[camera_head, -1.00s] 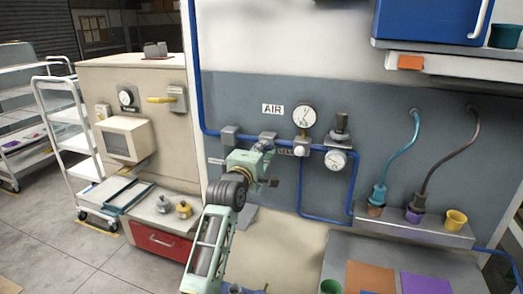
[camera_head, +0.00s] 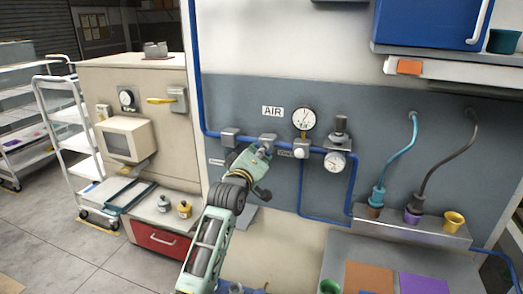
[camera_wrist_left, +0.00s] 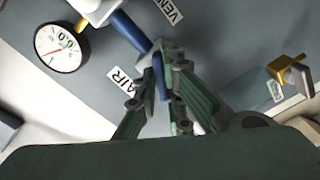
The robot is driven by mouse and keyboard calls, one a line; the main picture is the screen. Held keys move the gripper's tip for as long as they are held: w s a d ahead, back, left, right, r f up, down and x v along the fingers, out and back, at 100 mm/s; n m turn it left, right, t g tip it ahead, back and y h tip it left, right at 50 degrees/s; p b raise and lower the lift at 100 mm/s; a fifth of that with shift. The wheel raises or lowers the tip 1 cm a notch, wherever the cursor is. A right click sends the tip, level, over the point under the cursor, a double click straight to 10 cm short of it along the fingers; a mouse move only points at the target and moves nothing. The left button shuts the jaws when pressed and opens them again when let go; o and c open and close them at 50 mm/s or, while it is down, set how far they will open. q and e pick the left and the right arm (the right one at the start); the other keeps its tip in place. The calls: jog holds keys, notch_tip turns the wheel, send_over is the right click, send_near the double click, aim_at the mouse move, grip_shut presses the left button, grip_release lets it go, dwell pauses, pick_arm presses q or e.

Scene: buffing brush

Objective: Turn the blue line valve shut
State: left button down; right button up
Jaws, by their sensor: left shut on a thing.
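The blue air line (camera_head: 212,134) runs down the wall and then right along the grey panel under the AIR sign. My left gripper (camera_head: 264,149) is at this line, just below a grey block (camera_head: 267,139) on it; the gripper covers most of the valve in the head view. In the left wrist view, my left gripper (camera_wrist_left: 165,72) is shut on a narrow blue piece (camera_wrist_left: 159,78), which looks like the valve's handle. The blue pipe (camera_wrist_left: 129,30) runs up and left from the fingertips. My right gripper is not in view.
A round gauge (camera_head: 304,119) and a regulator with a second gauge (camera_head: 335,161) sit right of the gripper. A shelf with cups (camera_head: 420,232) and hoses is further right. A beige cabinet (camera_head: 160,98) with a yellow handle stands left.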

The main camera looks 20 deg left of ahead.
pick_arm(q)
jog(key=m+p, duration=0.1)
jog(key=m, duration=1)
jog(key=shift+r+p, duration=0.1)
jog(key=shift+p, duration=0.25)
dwell(0.4)
jog(key=c, duration=1.9)
grip_release()
jog(key=shift+o, duration=0.2)
jog(key=shift+w, duration=0.1)
jog(key=s, duration=1.2)
jog(key=shift+a, duration=0.2)
